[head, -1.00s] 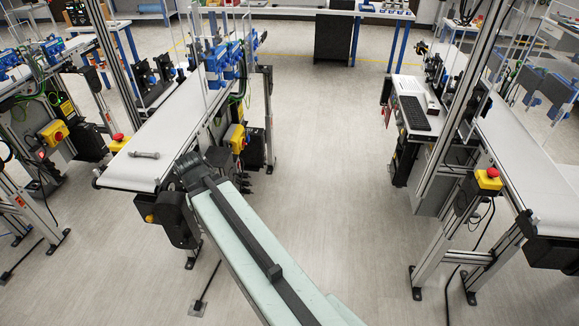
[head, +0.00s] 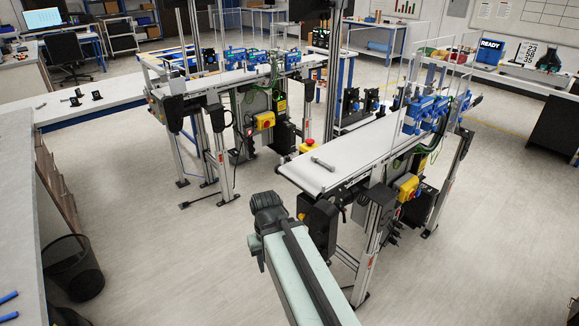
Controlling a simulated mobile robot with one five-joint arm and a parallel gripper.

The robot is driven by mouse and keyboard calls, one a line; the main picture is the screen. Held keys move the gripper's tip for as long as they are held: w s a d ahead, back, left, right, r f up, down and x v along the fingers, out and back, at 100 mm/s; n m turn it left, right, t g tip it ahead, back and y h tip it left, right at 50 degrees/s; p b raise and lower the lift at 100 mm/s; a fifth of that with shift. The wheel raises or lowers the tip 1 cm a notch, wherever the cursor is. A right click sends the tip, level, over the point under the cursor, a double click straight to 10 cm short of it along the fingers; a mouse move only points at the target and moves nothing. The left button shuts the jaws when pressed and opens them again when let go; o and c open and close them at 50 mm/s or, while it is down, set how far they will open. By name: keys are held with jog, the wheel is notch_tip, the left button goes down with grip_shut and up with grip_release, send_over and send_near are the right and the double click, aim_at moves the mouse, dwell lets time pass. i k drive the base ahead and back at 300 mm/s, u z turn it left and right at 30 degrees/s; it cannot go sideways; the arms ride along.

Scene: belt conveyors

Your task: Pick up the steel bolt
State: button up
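The steel bolt (head: 323,164) is a small grey rod with a wider head. It lies on its side on the near end of the white conveyor belt (head: 350,155), right of centre in the head view. The dark end of my arm, with my gripper (head: 266,200), is in front of and to the left of that belt end. It appears apart from the bolt. The fingers cannot be made out, so I cannot see whether they are open or shut.
A red-and-yellow emergency stop (head: 309,146) sits at the belt's left edge near the bolt. A second conveyor (head: 215,80) stands behind to the left. A black bin (head: 75,268) and a long worktop (head: 18,190) are at left. Open floor lies between.

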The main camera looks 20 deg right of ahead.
aim_at(332, 168)
jog(key=u, duration=0.6)
jog(key=i, duration=3.85)
jog(key=z, duration=1.35)
